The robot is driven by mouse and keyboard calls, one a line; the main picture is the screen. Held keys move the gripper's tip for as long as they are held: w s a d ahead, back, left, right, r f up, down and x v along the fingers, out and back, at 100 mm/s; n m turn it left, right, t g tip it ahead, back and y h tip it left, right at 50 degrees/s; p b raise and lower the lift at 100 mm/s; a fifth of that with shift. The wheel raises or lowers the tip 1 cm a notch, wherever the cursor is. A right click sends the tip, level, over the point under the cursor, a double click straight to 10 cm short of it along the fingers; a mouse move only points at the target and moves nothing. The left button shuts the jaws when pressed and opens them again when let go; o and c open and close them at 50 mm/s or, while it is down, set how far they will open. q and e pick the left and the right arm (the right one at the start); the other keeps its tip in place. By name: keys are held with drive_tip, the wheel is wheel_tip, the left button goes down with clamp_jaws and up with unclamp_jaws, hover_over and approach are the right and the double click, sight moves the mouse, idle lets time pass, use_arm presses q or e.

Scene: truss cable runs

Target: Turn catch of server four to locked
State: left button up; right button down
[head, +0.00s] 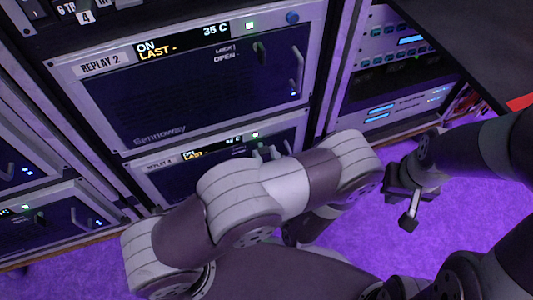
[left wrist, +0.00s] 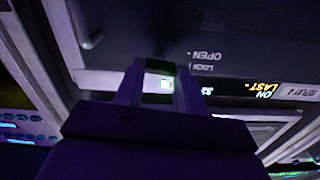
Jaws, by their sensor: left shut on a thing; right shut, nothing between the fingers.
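Server four (head: 165,183), labelled REPLAY 4, is the lower unit in the rack, with a lit display and a green light; my left arm covers much of its front. My left gripper (head: 268,153) is at its upper right, mostly hidden behind my arm. In the left wrist view the fingers of my left gripper (left wrist: 160,75) are shut at the panel, beside the OPEN and LOCK lettering, which appears upside down. The catch of server four is hidden between them, so its angle cannot be told. My right gripper (head: 408,212) is shut and empty, above the purple floor.
Server two (head: 190,95), labelled REPLAY 2, sits directly above, with its own dark catch (head: 260,50) and a handle (head: 297,70). Another rack (head: 400,75) stands to the right. More units are at the left. Purple floor (head: 460,215) is open around my right gripper.

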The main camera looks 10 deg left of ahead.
use_arm(q)
drive_tip(key=m+p, duration=0.2)
drive_tip(key=p, duration=0.1)
drive_tip(key=shift+r, duration=0.25)
drive_tip(key=m+p, duration=0.3)
drive_tip(key=m, duration=0.2)
drive_tip(key=shift+f, duration=0.15)
drive_tip(key=m+p, duration=0.2)
drive_tip(key=m, duration=0.2)
drive_tip(key=shift+w+d+f, duration=0.1)
drive_tip(key=shift+f, duration=0.05)
drive_tip(key=m+p, duration=0.1)
drive_tip(key=m, duration=0.4)
drive_tip(key=shift+f, duration=0.15)
drive_tip(key=shift+m, duration=0.4)
drive_tip(key=o, duration=1)
drive_tip(key=shift+o, duration=0.2)
